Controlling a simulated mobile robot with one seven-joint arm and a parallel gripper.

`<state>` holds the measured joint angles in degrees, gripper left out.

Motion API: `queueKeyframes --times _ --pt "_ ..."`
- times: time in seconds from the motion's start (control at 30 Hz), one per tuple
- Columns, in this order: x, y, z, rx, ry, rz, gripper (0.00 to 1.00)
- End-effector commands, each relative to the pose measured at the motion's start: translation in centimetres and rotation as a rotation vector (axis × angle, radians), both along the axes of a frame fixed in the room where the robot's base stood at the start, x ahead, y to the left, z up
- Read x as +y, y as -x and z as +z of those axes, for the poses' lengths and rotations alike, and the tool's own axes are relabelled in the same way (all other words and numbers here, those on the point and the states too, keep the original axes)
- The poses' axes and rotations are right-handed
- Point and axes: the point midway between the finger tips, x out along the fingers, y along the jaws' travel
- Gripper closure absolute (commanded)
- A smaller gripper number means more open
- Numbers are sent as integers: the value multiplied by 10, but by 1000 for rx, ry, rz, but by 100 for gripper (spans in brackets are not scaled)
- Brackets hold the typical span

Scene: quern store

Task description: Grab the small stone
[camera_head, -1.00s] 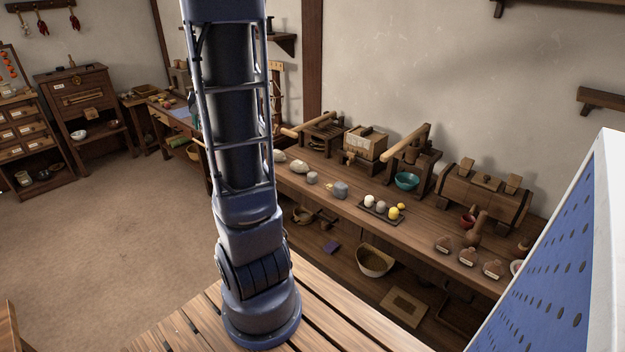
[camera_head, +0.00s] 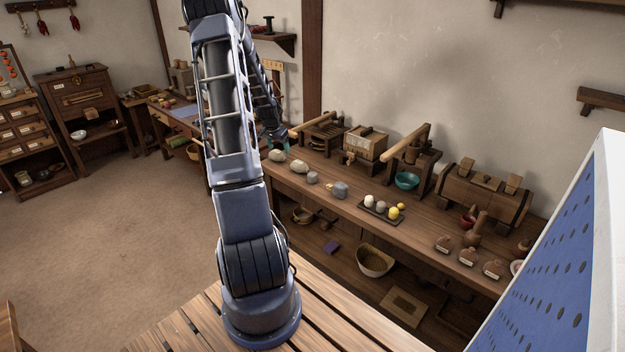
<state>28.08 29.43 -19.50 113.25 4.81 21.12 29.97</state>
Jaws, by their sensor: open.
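Several stone-like lumps lie in a row on the long wooden bench (camera_head: 428,232). From left to right they are a pale stone (camera_head: 276,155), a second pale stone (camera_head: 299,167), a small grey stone (camera_head: 312,178) and a larger grey stone (camera_head: 341,189). I cannot tell for certain which one the task means. My gripper (camera_head: 277,141) hangs above the left end of the bench, near the leftmost pale stone and apart from the grey ones. It is open; its fingers are small and partly lost against the dark background.
A dark tray (camera_head: 376,213) holds pale, grey and yellow lumps. Behind stand wooden presses, a teal bowl (camera_head: 407,181) and a wooden box (camera_head: 358,146). Labelled brown pieces (camera_head: 468,257) lie at the right. A basket (camera_head: 374,260) sits below. A blue perforated panel (camera_head: 550,270) fills the right edge.

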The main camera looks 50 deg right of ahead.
Motion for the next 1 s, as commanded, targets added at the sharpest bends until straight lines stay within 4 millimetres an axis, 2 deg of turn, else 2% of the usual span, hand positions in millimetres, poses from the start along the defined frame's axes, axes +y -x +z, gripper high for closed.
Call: queueKeyframes --times 0.03,0.2,0.4,0.77,1.0 --pt "-16 7 -18 11 5 -31 29" --pt "-65 28 -63 30 33 -123 29" --pt "-103 50 -103 47 58 -196 29" --pt "-121 59 -129 52 68 -224 29" --pt "-133 59 -159 52 68 -223 29"
